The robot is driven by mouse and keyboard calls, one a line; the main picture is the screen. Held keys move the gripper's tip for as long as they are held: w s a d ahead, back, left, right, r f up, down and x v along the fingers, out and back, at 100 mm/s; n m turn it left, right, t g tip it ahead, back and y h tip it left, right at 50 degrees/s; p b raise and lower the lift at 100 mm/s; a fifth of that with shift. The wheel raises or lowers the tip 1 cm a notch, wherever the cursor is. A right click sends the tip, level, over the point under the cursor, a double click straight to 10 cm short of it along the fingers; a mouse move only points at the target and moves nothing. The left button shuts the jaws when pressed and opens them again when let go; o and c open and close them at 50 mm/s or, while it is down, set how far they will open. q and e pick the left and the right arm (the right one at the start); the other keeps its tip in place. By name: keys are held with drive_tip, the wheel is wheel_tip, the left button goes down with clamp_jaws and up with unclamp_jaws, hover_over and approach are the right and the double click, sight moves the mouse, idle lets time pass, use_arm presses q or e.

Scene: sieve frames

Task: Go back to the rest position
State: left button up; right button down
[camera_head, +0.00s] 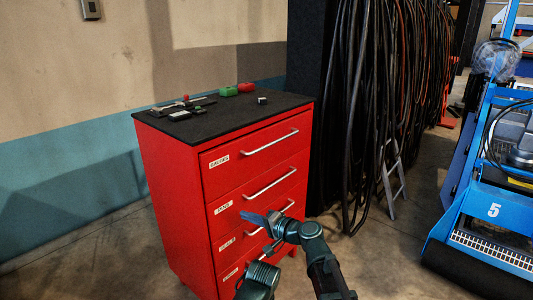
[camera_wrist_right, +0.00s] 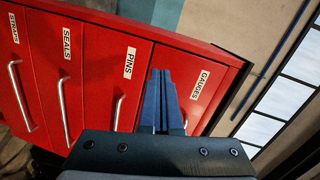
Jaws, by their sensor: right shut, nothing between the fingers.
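My right gripper (camera_head: 246,216) is in front of the red drawer cabinet (camera_head: 172,188), near the drawer labelled PINS. Its blue-grey fingers are shut together with nothing between them. They also show in the right wrist view (camera_wrist_right: 160,75), pointing towards the cabinet front between the PINS label (camera_wrist_right: 129,63) and the GAUGES label (camera_wrist_right: 200,85). Whether the fingers touch the cabinet, I cannot tell. The visible drawers look shut. My left gripper is not seen.
The cabinet's black top (camera_head: 225,117) carries a green item (camera_head: 228,91), a red item (camera_head: 246,87) and several small tools. Black cables (camera_head: 352,100) hang behind to the right. A blue machine (camera_head: 480,215) stands at the far right. Floor between them is partly clear.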

drive_tip(key=s+d+f+n+g+h, duration=0.45)
drive_tip(key=s+d+f+h, duration=0.25)
drive_tip(key=s+d+f, duration=0.6)
drive_tip(key=s+d+f+g+h, duration=0.2)
drive_tip(key=s+d+h, duration=0.15)
drive_tip(key=d, duration=0.35)
drive_tip(key=s+d+f+g+h, duration=0.2)
drive_tip(key=s+d+f+h, duration=0.15)
drive_tip(key=d, duration=0.35)
drive_tip(key=s+a+r+n+p, duration=0.2)
drive_tip(key=a+r+p, duration=0.3)
drive_tip(key=r+p, duration=0.4)
drive_tip(key=s+a+r+n+p, duration=0.2)
drive_tip(key=a+r+p, duration=0.4)
drive_tip(key=r+p, duration=0.4)
drive_tip(key=shift+s+r+g, duration=0.2)
drive_tip(key=shift+s+g, duration=0.15)
drive_tip(key=shift+s, duration=0.35)
